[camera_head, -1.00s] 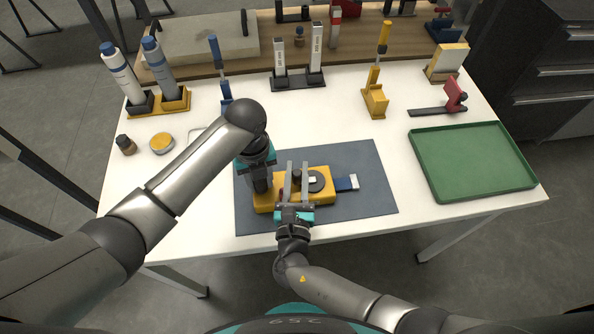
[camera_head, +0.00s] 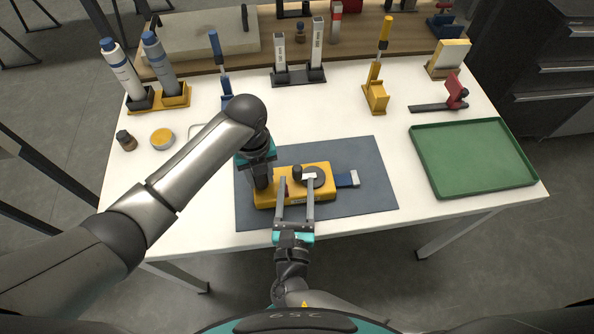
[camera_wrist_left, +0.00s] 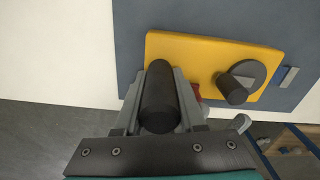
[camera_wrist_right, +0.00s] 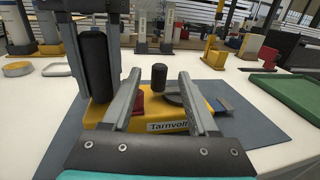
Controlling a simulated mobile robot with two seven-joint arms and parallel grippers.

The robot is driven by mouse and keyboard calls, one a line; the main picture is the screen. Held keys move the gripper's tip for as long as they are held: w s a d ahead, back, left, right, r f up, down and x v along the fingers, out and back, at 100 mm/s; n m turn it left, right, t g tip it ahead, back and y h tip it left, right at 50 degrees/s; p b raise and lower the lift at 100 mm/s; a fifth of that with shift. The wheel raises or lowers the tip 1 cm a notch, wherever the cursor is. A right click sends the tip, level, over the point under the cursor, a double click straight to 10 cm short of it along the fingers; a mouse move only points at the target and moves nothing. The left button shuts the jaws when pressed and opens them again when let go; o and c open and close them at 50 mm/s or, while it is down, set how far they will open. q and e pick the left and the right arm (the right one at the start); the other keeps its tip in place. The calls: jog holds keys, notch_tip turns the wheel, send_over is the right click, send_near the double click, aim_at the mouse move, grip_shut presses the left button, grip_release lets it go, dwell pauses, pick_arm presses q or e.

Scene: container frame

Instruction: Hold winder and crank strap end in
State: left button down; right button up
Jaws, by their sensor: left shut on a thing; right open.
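The yellow winder (camera_head: 322,189) lies on the dark mat, with a grey crank disc (camera_head: 316,176) and a black crank knob (camera_wrist_right: 159,76) on top. A short blue strap (camera_head: 344,180) with a pale end (camera_head: 354,179) sticks out of its right side. My left gripper (camera_wrist_left: 160,95) is shut on the winder's upright black handle at its left end. My right gripper (camera_head: 296,185) is open at the winder's front side. In the right wrist view its fingers stand apart with nothing between them, and the crank knob is beyond them.
The dark mat (camera_head: 370,200) lies on the white table. A green tray (camera_head: 440,190) stands at the right. A yellow-handled tool in a holder (camera_head: 376,97), a red clamp (camera_head: 455,92) and bottles (camera_head: 120,70) stand farther back.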

jog(key=shift+s+a, duration=0.1)
jog(key=shift+s, duration=1.15)
